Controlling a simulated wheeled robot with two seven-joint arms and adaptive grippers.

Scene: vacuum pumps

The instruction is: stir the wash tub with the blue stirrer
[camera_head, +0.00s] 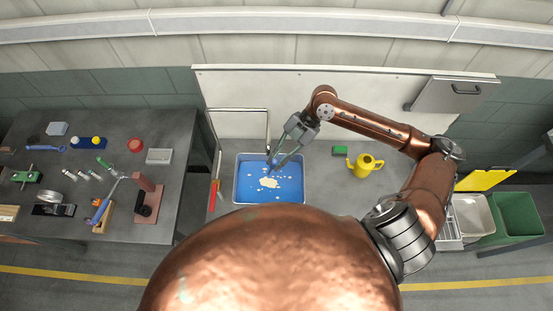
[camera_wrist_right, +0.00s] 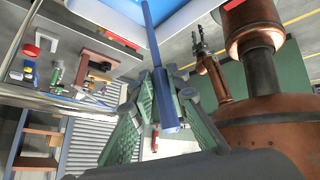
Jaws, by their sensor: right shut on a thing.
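The wash tub (camera_head: 237,190) is a blue rectangular basin with pale foam patches, set in the counter at the centre of the head view. Part of it shows at the top of the wrist view (camera_wrist_right: 188,18). My right gripper (camera_head: 281,156) is above the back part of the tub, pointing down. In the wrist view its green-padded fingers (camera_wrist_right: 162,105) are shut on the blue stirrer (camera_wrist_right: 155,62), whose shaft runs toward the tub. The stirrer's far end is out of the wrist view and I cannot tell its depth. My left gripper (camera_wrist_right: 199,42) seems to show small in the wrist view.
The left bench (camera_head: 150,127) carries several tools. A green bin (camera_head: 515,215) is at the far right.

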